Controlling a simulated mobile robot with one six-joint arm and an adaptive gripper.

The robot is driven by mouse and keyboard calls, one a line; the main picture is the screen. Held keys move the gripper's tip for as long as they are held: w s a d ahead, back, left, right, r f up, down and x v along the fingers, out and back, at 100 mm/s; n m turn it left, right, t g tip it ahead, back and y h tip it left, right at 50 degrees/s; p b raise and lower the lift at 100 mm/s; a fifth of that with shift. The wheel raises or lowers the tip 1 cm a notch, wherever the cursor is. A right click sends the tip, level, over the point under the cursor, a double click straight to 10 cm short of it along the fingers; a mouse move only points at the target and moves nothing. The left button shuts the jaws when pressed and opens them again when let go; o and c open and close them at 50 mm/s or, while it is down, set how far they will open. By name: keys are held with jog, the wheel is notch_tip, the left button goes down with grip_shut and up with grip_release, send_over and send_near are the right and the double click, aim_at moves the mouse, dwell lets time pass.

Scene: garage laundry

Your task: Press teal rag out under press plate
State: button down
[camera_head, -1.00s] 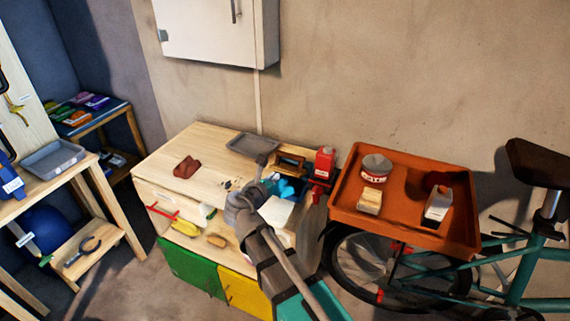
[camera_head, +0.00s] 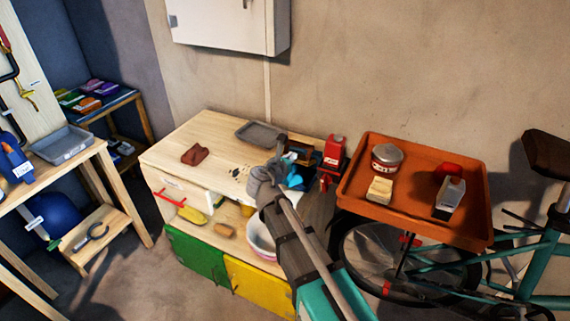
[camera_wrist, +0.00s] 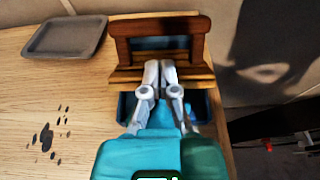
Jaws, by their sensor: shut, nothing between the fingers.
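The wooden press with its plate and handle bar (camera_wrist: 160,75) fills the top middle of the wrist view; it also shows at the bench's back right in the head view (camera_head: 298,152). A blue tray (camera_wrist: 126,104) shows beneath it. A bright teal-blue patch (camera_head: 293,180) lies beside my gripper; I cannot tell how much is rag and how much is tray. My gripper (camera_wrist: 160,64) is shut and empty, its fingertips together over the slatted wood. I cannot tell whether they touch it. My gripper hides part of the press and tray.
A grey tray (camera_head: 262,133), a brown-red cloth (camera_head: 195,155) and dark spots (camera_head: 236,172) are on the bench. An orange tray (camera_head: 400,215) over a bicycle holds a tin and other items. The bench's left is mostly clear.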

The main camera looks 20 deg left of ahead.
jog(key=shift+x, duration=1.45)
jog(key=shift+a+r+p, duration=0.2)
jog(key=shift+r+p, duration=0.05)
jog(key=shift+p, duration=0.05)
